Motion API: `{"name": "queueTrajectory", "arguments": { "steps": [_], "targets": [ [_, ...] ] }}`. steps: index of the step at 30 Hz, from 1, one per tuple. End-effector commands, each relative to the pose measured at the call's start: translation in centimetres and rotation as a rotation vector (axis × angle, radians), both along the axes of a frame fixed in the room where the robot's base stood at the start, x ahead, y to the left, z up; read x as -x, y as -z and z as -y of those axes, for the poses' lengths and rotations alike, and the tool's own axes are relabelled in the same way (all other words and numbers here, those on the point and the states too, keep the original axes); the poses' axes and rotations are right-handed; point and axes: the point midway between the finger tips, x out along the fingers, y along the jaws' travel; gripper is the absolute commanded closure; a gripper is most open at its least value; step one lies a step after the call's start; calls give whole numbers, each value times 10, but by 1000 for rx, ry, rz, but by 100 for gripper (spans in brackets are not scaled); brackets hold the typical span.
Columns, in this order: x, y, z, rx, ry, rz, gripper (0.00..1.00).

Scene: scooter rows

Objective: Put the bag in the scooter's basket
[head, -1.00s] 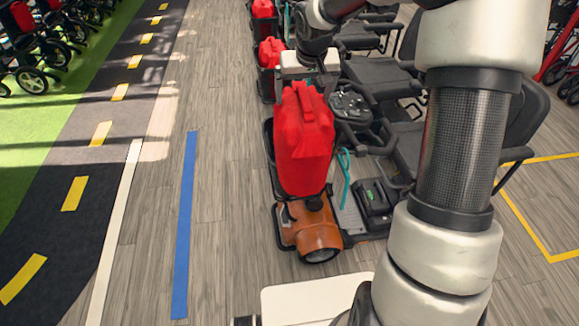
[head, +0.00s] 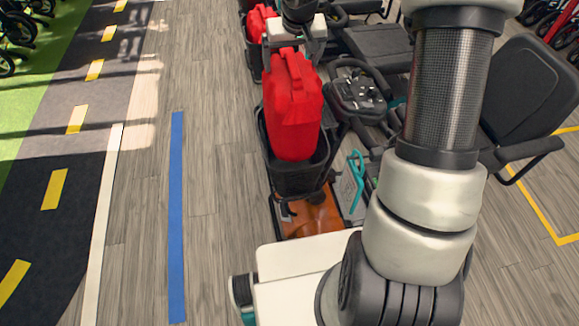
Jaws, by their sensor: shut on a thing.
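The bag (head: 293,110) is red and upright in the head view. My gripper (head: 292,48) is above it, its jaws shut on the bag's top. The scooter's basket (head: 297,182) is black and sits at the front of the scooter, above its orange nose (head: 312,217). The bag's lower end is at the basket's opening, with basket walls showing to its left, right and front. I cannot tell whether the bag touches the basket floor, which is hidden.
The scooter's handlebar console (head: 358,90) and black seat (head: 525,90) are right of the bag. A teal cane-like handle (head: 355,180) stands beside the basket. Another red bag (head: 257,22) is in a scooter behind. The wooden floor at left is clear.

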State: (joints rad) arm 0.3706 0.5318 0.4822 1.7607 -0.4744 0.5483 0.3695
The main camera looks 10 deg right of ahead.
Motion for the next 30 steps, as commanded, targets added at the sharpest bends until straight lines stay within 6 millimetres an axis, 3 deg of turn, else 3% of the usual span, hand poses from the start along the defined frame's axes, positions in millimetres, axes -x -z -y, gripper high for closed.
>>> {"name": "queueTrajectory", "arguments": {
  "steps": [5, 18, 30],
  "targets": [
    [0, 23, -1, -1, -1, 1, 61],
    [0, 128, -2, -2, -3, 1, 62],
    [0, 165, -2, -2, -2, 1, 62]
  ]
}}
